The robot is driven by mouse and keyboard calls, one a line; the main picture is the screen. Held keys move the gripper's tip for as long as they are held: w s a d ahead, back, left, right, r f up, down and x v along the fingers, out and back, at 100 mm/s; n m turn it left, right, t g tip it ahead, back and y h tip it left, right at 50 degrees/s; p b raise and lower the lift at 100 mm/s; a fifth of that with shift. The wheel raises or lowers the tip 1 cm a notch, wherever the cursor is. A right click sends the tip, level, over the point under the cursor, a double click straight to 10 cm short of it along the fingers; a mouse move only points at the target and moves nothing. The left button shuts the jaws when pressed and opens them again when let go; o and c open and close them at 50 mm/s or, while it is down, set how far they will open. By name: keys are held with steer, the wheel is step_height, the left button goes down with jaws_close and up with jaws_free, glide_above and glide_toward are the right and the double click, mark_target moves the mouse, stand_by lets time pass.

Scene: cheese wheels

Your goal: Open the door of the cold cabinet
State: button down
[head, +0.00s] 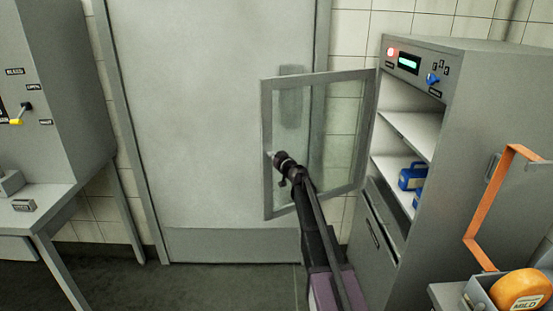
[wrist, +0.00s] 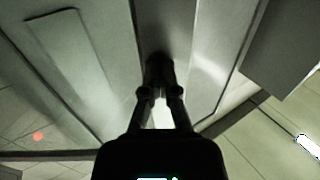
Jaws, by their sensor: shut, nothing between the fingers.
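The cold cabinet (head: 455,170) stands at the right in the head view, with its upper compartment exposed. Its glass door (head: 345,130) has a grey frame and stands swung wide open, out to the left of the cabinet. My gripper (head: 271,154) is at the free left side of the door frame, at about mid height. Its fingers are together with nothing between them. In the wrist view the closed fingers (wrist: 158,62) point at a grey surface; whether they touch it I cannot tell. The door's handle cannot be made out.
Blue items (head: 412,177) sit on the cabinet's lower shelf. A grey room door (head: 210,120) is behind the glass door. An orange cheese wheel (head: 522,288) and an orange bracket (head: 482,215) are at right front. A grey bench (head: 50,208) stands left; floor between is clear.

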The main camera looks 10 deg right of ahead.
steer(key=d+x, duration=0.1)
steer(key=x, duration=0.9)
steer(key=shift+w+a, duration=0.15)
steer(key=shift+w, duration=0.3)
steer(key=shift+s, duration=0.1)
steer(key=s, duration=1.4)
